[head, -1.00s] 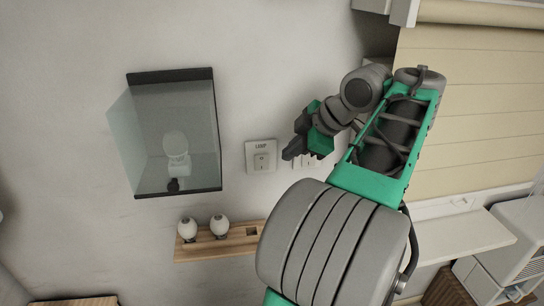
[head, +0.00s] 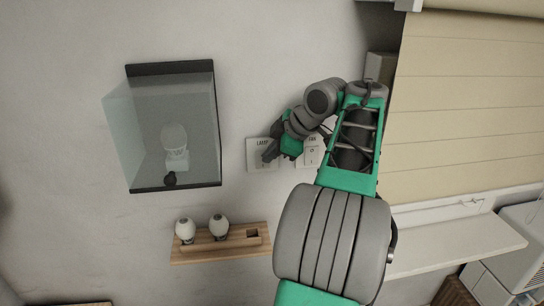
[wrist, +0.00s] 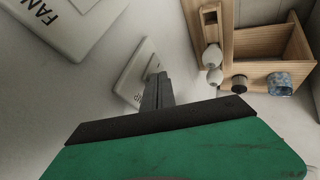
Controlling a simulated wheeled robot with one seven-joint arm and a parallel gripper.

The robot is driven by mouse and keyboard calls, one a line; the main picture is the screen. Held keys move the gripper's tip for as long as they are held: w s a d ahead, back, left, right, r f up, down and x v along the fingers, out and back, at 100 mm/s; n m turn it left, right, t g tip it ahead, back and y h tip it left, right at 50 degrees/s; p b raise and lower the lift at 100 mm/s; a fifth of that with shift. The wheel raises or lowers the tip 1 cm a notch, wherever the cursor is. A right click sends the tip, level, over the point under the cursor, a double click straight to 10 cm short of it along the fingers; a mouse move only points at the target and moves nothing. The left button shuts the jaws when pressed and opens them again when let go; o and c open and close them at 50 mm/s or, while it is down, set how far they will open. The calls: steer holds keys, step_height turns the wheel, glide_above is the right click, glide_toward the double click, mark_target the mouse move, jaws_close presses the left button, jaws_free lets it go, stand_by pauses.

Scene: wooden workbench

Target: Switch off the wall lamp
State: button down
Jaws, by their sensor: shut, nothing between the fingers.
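The wall lamp (head: 173,140) is a white bulb in a socket inside a glass case with dark top and bottom edges, on the wall at the left in the head view. The bulb looks pale; I cannot tell whether it is lit. The switch plate marked LAMP (head: 253,148) is right of the case; it also shows in the wrist view (wrist: 132,68). My gripper (head: 268,156) is shut and empty, its fingertips in front of this plate and hiding part of its rocker. I cannot tell whether they touch it. The wrist view shows the closed fingers (wrist: 154,88) over the plate.
A second switch plate marked FAN (head: 312,152) is just right of the lamp plate, partly behind my gripper. A wooden shelf (head: 220,254) with two white bulbs is below. A blind (head: 470,110) and a white sill (head: 455,244) are at the right.

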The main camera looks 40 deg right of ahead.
steer(key=shift+w+d, duration=0.2)
steer(key=shift+w, duration=0.1)
steer(key=shift+r+p, duration=0.15)
steer(key=shift+p, duration=0.15)
steer(key=shift+r+p, duration=0.7)
